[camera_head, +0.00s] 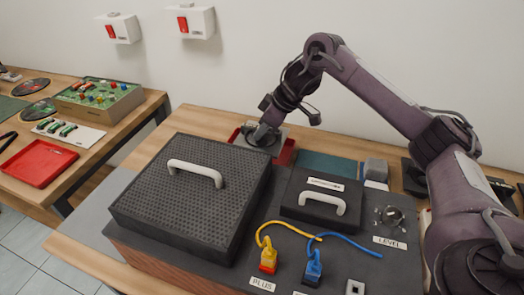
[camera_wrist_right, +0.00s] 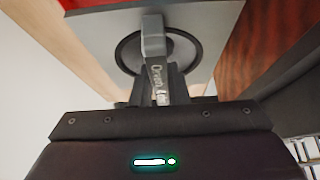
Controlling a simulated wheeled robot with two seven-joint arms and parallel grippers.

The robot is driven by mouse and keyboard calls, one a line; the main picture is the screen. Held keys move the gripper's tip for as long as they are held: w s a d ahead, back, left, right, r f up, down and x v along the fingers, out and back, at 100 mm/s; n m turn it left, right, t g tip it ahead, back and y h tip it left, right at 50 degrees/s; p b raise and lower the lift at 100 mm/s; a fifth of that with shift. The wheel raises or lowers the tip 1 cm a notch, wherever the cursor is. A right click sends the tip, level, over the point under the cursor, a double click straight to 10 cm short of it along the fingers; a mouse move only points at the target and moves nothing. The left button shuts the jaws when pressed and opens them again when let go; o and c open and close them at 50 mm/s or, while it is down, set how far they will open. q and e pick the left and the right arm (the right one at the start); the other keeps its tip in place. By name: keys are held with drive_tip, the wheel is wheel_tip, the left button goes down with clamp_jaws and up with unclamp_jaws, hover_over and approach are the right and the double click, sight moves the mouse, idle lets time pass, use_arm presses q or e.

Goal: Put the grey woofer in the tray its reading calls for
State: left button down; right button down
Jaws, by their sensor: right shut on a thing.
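The grey woofer (camera_head: 258,139), a grey square plate with a dark round cone, is at the back behind the grille panel. It also shows in the wrist view (camera_wrist_right: 193,22), close to the fingers. A red tray (camera_head: 288,152) shows around and beneath it; I cannot tell whether the woofer rests in it. My right gripper (camera_head: 266,130) points down at the woofer and is shut on it. Its fingers (camera_wrist_right: 155,62) cover part of the ring. Another red tray (camera_head: 38,163) lies empty on the left table. My left gripper is not in view. No reading is legible.
A dark grille panel (camera_head: 190,190) with a white handle fills the middle. Beside it are a handled black cover (camera_head: 320,200), yellow plug (camera_head: 268,262), blue plug (camera_head: 313,268) and LEVEL knob (camera_head: 391,216). A blue-green mat (camera_head: 328,165) lies behind. A component box (camera_head: 98,100) stands left.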

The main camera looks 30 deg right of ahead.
sight(279, 131)
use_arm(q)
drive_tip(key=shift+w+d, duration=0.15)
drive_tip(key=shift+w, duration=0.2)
use_arm(e)
drive_tip(key=shift+f, duration=2.7)
drive_tip(key=shift+a, duration=0.1)
drive_tip(key=c, duration=1.4)
unclamp_jaws()
drive_tip(key=shift+s+f, duration=0.1)
drive_tip(key=shift+f, duration=0.05)
